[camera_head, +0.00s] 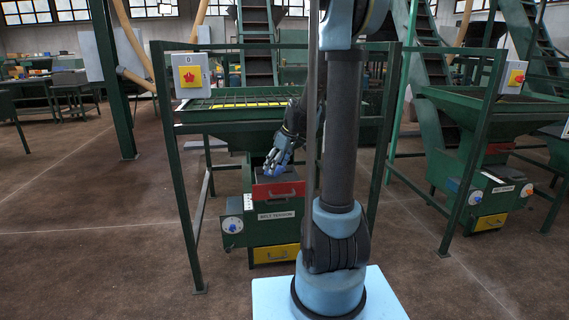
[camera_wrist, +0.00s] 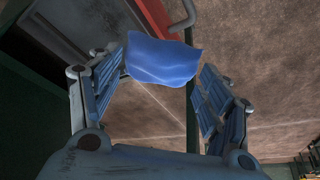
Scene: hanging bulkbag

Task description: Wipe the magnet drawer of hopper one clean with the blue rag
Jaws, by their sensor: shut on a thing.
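The near hopper (camera_head: 230,130) stands in a green frame in the middle of the head view; its number is too small to read surely. A red-fronted drawer (camera_head: 278,191) juts out below it, and its red front (camera_wrist: 158,14) with a grey handle shows at the top of the wrist view. I cannot tell whether its inside is dirty. My gripper (camera_head: 273,167) is just above this drawer. In the wrist view my gripper (camera_wrist: 166,64) is shut on the blue rag (camera_wrist: 162,60), which hangs between the fingertips. The rag's contact with the drawer cannot be told.
Green frame posts (camera_head: 185,205) flank the hopper. A red-button switch box (camera_head: 190,75) hangs upper left. A second hopper (camera_head: 480,110) stands right. Floor at left is clear.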

